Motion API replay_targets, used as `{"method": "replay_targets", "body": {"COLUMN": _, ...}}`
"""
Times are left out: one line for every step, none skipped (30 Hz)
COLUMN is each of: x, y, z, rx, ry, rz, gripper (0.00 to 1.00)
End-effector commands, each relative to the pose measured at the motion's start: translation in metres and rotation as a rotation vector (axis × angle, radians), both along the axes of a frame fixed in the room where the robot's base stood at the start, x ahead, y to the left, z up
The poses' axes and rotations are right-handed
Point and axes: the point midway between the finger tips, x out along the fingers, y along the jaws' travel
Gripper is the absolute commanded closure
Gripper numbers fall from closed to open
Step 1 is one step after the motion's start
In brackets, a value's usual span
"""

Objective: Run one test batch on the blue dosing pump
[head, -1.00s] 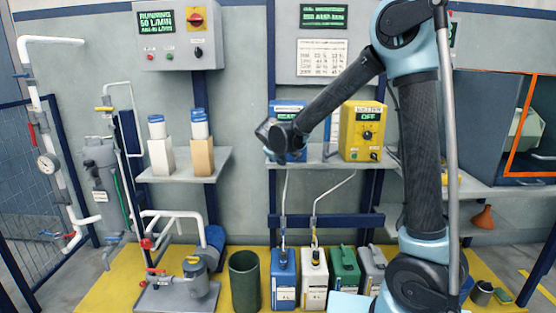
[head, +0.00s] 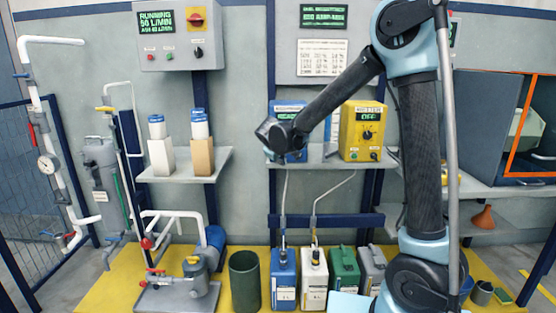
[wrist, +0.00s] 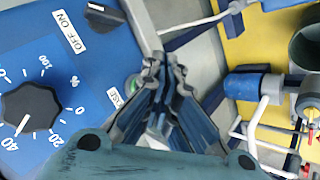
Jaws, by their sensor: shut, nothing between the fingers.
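The blue dosing pump (head: 288,105) stands on the middle shelf, mostly hidden behind my gripper (head: 283,157). Its green display is partly visible, but I cannot read it surely. The wrist view shows its blue panel (wrist: 45,75) close up. A large black dial (wrist: 31,108) has its white mark near 40. A black OFF/ON switch (wrist: 105,13) is at the top; I cannot tell which word it points at. A green button (wrist: 131,85) sits beside a small label. My gripper (wrist: 160,62) is shut and empty, its tips just beside the green button; I cannot tell whether they touch the panel.
A yellow pump (head: 362,130) reading OFF stands close on the right on the same shelf (head: 325,161). Several canisters (head: 314,278) stand below, with hoses rising from two of them. A grey control box (head: 180,35) reading RUNNING hangs at upper left.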

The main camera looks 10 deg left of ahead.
Motion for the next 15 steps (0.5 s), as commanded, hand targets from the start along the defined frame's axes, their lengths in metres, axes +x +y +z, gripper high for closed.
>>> {"method": "replay_targets", "body": {"x": 0.0003, "y": 0.0000, "z": 0.0000, "rx": 0.000, "ry": 0.000, "rz": 0.000, "gripper": 1.00}}
{"method": "replay_targets", "body": {"x": 0.0006, "y": 0.0001, "z": 0.0001, "rx": 0.000, "ry": 0.000, "rz": 0.000, "gripper": 1.00}}
{"method": "replay_targets", "body": {"x": 0.0014, "y": 0.0002, "z": 0.0002, "rx": 0.000, "ry": 0.000, "rz": 0.000, "gripper": 1.00}}
{"method": "replay_targets", "body": {"x": 0.0021, "y": 0.0004, "z": 0.0003, "rx": 0.000, "ry": 0.000, "rz": 0.000, "gripper": 1.00}}
{"method": "replay_targets", "body": {"x": 0.0030, "y": 0.0006, "z": 0.0005, "rx": 0.001, "ry": 0.000, "rz": -0.001, "gripper": 1.00}}
{"method": "replay_targets", "body": {"x": 0.0041, "y": 0.0008, "z": 0.0006, "rx": 0.001, "ry": 0.000, "rz": -0.001, "gripper": 1.00}}
{"method": "replay_targets", "body": {"x": 0.0051, "y": 0.0011, "z": 0.0008, "rx": 0.001, "ry": 0.000, "rz": -0.001, "gripper": 1.00}}
{"method": "replay_targets", "body": {"x": 0.0060, "y": 0.0013, "z": 0.0010, "rx": 0.000, "ry": 0.000, "rz": -0.001, "gripper": 1.00}}
{"method": "replay_targets", "body": {"x": 0.0069, "y": 0.0015, "z": 0.0011, "rx": 0.001, "ry": 0.000, "rz": -0.001, "gripper": 1.00}}
{"method": "replay_targets", "body": {"x": 0.0074, "y": 0.0016, "z": 0.0012, "rx": 0.001, "ry": 0.000, "rz": -0.001, "gripper": 1.00}}
{"method": "replay_targets", "body": {"x": 0.0078, "y": 0.0018, "z": 0.0012, "rx": 0.001, "ry": 0.000, "rz": -0.001, "gripper": 1.00}}
{"method": "replay_targets", "body": {"x": 0.0080, "y": 0.0018, "z": 0.0013, "rx": 0.001, "ry": 0.000, "rz": -0.001, "gripper": 1.00}}
{"method": "replay_targets", "body": {"x": 0.0080, "y": 0.0018, "z": 0.0013, "rx": 0.000, "ry": 0.000, "rz": 0.000, "gripper": 1.00}}
{"method": "replay_targets", "body": {"x": 0.0079, "y": 0.0019, "z": 0.0012, "rx": 0.000, "ry": 0.000, "rz": 0.000, "gripper": 1.00}}
{"method": "replay_targets", "body": {"x": 0.0079, "y": 0.0018, "z": 0.0012, "rx": 0.000, "ry": 0.000, "rz": 0.000, "gripper": 1.00}}
